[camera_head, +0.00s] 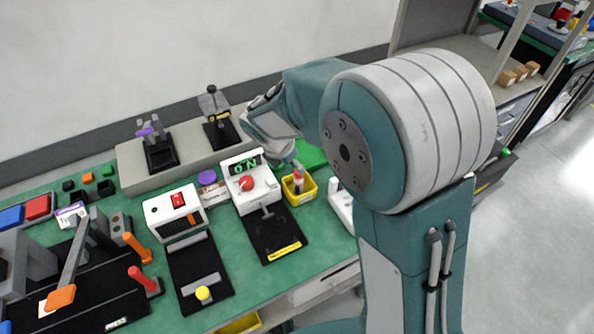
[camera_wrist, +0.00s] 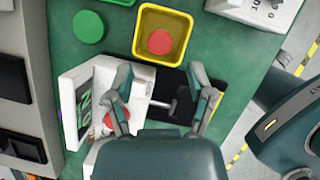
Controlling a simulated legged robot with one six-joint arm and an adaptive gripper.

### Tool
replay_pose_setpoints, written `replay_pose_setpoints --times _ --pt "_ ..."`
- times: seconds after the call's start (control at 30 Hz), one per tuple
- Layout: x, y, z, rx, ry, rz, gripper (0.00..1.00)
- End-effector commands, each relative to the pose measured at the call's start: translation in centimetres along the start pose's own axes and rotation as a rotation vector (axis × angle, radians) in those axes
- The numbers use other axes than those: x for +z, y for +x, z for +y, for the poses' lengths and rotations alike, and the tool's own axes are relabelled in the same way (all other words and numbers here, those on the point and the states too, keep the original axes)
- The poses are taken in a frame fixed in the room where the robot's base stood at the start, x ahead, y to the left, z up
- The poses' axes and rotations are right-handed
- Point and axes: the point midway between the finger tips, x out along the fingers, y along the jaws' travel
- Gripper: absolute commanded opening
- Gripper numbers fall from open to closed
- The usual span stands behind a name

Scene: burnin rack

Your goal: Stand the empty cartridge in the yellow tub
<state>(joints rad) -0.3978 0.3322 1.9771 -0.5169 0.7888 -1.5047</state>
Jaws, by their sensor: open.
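The yellow tub (camera_head: 307,194) stands on the green bench, right of the white machine with a lit green "ON" display. It also shows at the top of the wrist view (camera_wrist: 186,38). A red-topped piece (camera_wrist: 161,41), apparently the cartridge, is inside the tub. It looks upright from above, and the tub walls hide its lower part. My gripper (camera_wrist: 160,70) is open, its two fingers apart with nothing between them. In the wrist view the fingers appear over the white machine, below the tub in the picture. In the head view my arm partly covers this area.
The white "ON" machine (camera_head: 256,192) has a red knob and a black plate in front. Another white unit (camera_head: 175,215) with a red switch stands to its left. A green round piece (camera_wrist: 89,27) lies near the tub. Lever fixtures crowd the bench's left.

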Motion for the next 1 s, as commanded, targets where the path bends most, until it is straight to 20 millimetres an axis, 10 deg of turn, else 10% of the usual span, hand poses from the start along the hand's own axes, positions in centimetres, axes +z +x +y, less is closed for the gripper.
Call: replay_pose_setpoints --times 0.57,1.0 --pt "0.4 -4.8 -0.6 0.005 0.048 0.004 0.69" --pt "4.1 -12.6 -13.1 0.097 1.119 0.151 0.69"
